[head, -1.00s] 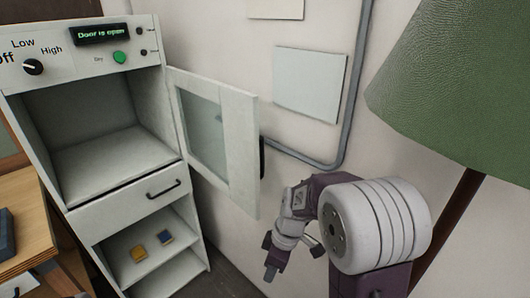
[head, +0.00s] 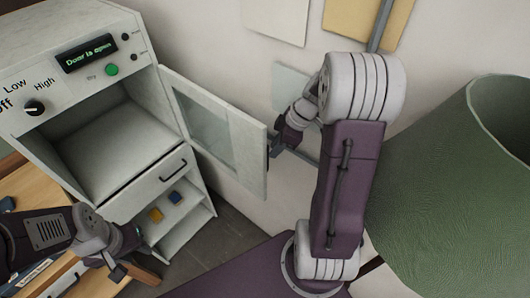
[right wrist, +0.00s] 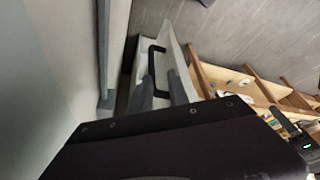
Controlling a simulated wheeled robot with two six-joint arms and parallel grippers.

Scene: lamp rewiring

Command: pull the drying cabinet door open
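The drying cabinet (head: 140,205) stands at the left in the head view, and its display (head: 88,53) reads "Door is open". Its white door (head: 248,150) with a glass pane stands swung out to the right, leaving the chamber uncovered. My right gripper (head: 274,150) is at the door's free edge, on the wall side. In the right wrist view, a black handle (right wrist: 152,60) lies between or just beyond the separated fingers; whether they touch it I cannot tell. My left gripper (head: 112,272) is low at the left, in front of the cabinet, its opening unclear.
A closed drawer with a black handle (head: 174,164) sits below the chamber. A yellow block (head: 156,215) and a blue block (head: 174,197) lie on the lower shelf. A green lampshade (head: 460,190) fills the right side. The wall is close behind the door.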

